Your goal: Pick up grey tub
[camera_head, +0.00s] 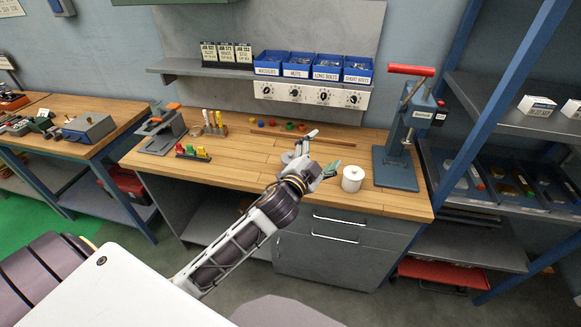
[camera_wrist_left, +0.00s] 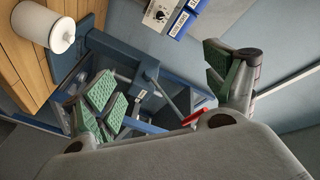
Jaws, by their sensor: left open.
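A small grey round thing (camera_head: 288,157), likely the grey tub, sits on the wooden bench top, partly hidden behind my left gripper (camera_head: 322,153). The gripper is open and empty above the bench, its green-padded fingers spread and pointing right. In the left wrist view the open fingers (camera_wrist_left: 162,90) have nothing between them. A white lidded canister (camera_head: 352,179) stands upright on the bench just right of the gripper, apart from it. It also shows at the top left of the left wrist view (camera_wrist_left: 40,25). My right gripper is not in view.
A blue press with a red handle (camera_head: 396,170) stands at the bench's right end. Coloured pieces and a tool holder (camera_head: 213,125) lie left and behind. Blue bins (camera_head: 296,66) sit on a shelf above. The bench's front middle is clear.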

